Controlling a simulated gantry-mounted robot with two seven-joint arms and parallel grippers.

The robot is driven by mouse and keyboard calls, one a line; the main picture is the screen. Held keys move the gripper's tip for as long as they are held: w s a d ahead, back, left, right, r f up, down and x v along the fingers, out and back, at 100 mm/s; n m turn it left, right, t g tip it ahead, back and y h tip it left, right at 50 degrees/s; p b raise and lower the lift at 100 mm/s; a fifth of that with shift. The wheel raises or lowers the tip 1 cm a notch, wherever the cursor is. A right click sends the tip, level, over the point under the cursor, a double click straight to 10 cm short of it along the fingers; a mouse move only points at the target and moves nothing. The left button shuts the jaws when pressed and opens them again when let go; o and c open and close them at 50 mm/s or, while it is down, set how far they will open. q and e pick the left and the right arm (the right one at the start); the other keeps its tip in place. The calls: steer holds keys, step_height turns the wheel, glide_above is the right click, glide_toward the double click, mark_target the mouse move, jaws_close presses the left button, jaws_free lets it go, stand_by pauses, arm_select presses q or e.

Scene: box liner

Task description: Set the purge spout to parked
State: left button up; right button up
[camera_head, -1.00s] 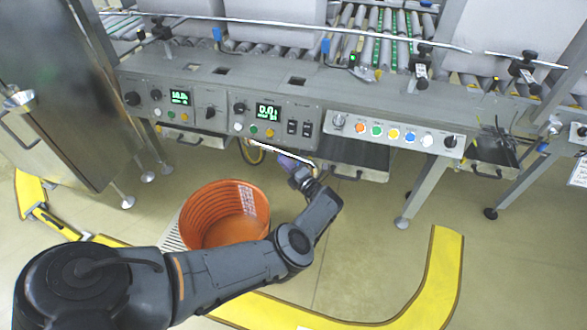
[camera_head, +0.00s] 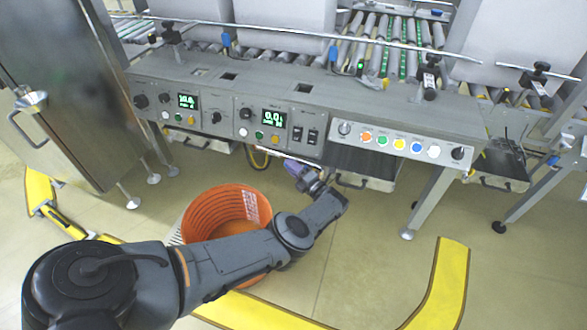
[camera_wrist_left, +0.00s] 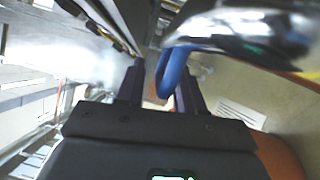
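The purge spout (camera_wrist_left: 250,32) shows in the left wrist view as a shiny chrome tube at the upper right. A bent blue handle (camera_wrist_left: 172,72) hangs from it. My left gripper (camera_wrist_left: 160,88) has its two dark fingers apart, with the blue handle between them. The handle lies nearer the right finger, and a gap shows on the left. In the head view my left gripper (camera_head: 298,170) is under the front edge of the control panel, above the orange bucket's right side. The spout is hard to make out there. My right gripper is not in view.
The control panel (camera_head: 318,92), with displays, knobs and buttons, runs just above my gripper. An orange bucket (camera_head: 198,208) stands on the floor below, partly behind my arm. A drawer (camera_head: 365,178) is right of the gripper. Yellow floor marking (camera_head: 440,280) lies to the right.

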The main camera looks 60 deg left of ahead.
arm_select(q)
steer(key=shift+d, duration=0.1)
steer(key=shift+w+d, duration=0.2)
steer(key=shift+d, duration=0.3)
steer(key=v, duration=0.9)
steer(key=shift+d, duration=0.3)
